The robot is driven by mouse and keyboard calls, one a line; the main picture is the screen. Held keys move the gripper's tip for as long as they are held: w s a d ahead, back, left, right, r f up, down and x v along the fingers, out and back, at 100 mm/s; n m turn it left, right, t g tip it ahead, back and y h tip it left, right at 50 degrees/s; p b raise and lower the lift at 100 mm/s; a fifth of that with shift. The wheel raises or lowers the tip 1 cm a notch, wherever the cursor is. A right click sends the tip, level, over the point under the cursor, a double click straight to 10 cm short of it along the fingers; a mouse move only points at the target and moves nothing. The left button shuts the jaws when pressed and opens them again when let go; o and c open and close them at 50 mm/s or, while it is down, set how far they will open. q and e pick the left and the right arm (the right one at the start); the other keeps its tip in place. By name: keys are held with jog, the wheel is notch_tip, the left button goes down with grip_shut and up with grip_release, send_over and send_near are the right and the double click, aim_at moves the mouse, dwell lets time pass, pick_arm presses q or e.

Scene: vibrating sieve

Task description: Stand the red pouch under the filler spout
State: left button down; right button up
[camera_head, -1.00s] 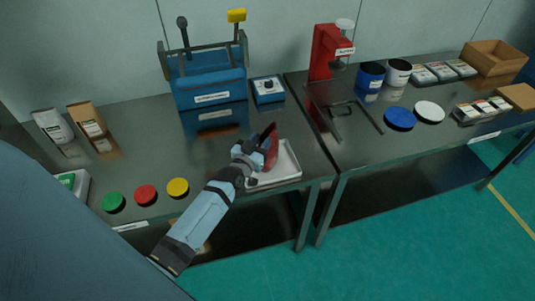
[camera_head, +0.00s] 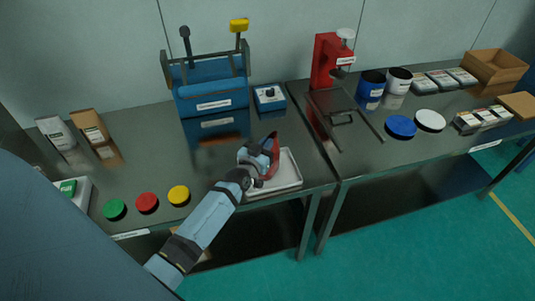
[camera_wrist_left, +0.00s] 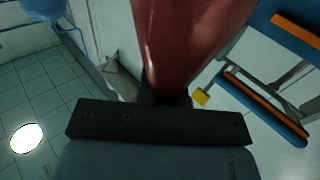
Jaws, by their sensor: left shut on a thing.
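My left gripper (camera_head: 268,160) is shut on the red pouch (camera_head: 274,148), over the white tray (camera_head: 288,185) at the front of the left table. The gripper hides part of the pouch, and I cannot tell whether its bottom touches the tray. In the left wrist view the glossy red pouch (camera_wrist_left: 185,45) rises beyond the dark gripper bar. A red stand (camera_head: 325,62) with an overhanging head and spout (camera_head: 340,73) stands at the back of the right table, away from the pouch. My right gripper is not in view.
A blue framed machine (camera_head: 210,98) and a small blue control box (camera_head: 269,97) stand behind the tray. A dark frame (camera_head: 340,117) lies before the red stand. Blue (camera_head: 371,90) and white (camera_head: 398,80) tubs stand to its right. Green, red and yellow discs (camera_head: 147,202) lie front left.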

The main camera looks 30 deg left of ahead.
pick_arm(q)
notch_tip(320, 180, up, 20)
jog(key=s+d+f, duration=0.3)
jog(key=s+d, duration=0.3)
jog(key=s+d+f+m+h, duration=0.1)
jog(key=s+d+f, duration=0.3)
jog(key=s+d, duration=0.2)
jog(key=shift+d+f+h, duration=0.15)
jog(key=shift+d+h, duration=0.1)
jog(key=shift+h, duration=0.05)
jog(key=shift+w, duration=0.15)
